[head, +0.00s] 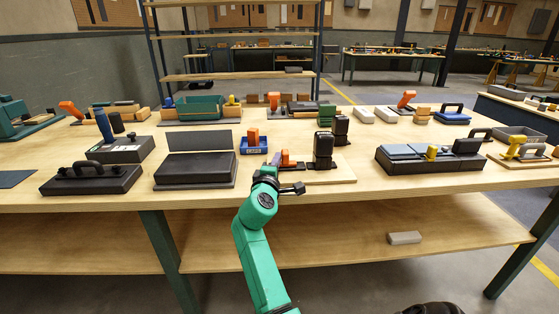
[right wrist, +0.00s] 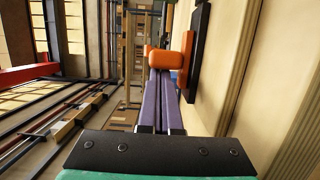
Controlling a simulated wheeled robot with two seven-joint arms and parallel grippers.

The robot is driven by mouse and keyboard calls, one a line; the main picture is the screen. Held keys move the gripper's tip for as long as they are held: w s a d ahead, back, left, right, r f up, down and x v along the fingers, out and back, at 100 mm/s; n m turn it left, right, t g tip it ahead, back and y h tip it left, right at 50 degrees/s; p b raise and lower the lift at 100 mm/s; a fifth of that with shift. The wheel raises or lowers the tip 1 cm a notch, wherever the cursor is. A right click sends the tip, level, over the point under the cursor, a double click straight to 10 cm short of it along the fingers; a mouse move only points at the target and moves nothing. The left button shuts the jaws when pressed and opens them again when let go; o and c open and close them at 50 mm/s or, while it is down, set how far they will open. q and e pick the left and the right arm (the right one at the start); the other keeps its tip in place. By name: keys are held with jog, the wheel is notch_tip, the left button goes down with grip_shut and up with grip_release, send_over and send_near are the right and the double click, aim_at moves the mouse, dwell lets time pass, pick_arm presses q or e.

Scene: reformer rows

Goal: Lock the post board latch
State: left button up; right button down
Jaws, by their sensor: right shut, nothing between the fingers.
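The post board (head: 335,171) is a pale wooden board on the table, with a tall black post (head: 323,148) standing on it. An orange latch handle (head: 288,158) sits on the board left of the post; it also shows in the right wrist view (right wrist: 176,66) beside a dark strip. My right gripper (head: 275,161) is at the left front of the board, close to the handle. In the right wrist view its purple fingers (right wrist: 160,88) are together and empty, with their tips at the orange handle. I cannot tell whether they touch it. My left gripper is not in view.
A blue bin (head: 253,147) with an orange block stands just behind my gripper. A black flat case (head: 195,170) lies to the left, and a dark box with blue panels (head: 430,162) to the right. Bare tabletop shows between the board and that box.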

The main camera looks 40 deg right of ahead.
jog(key=shift+w+f, duration=0.1)
jog(key=shift+w, duration=0.05)
jog(key=shift+w+a, duration=0.15)
jog(key=shift+a, duration=0.05)
jog(key=shift+d, duration=0.1)
jog(key=s+d+p, duration=0.2)
jog(key=d, duration=0.1)
jog(key=shift+s, duration=0.25)
jog(key=shift+s+d, duration=0.25)
jog(key=shift+d, duration=0.05)
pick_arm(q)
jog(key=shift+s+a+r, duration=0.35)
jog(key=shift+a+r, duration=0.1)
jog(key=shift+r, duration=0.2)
pick_arm(e)
jog(key=shift+w, duration=0.1)
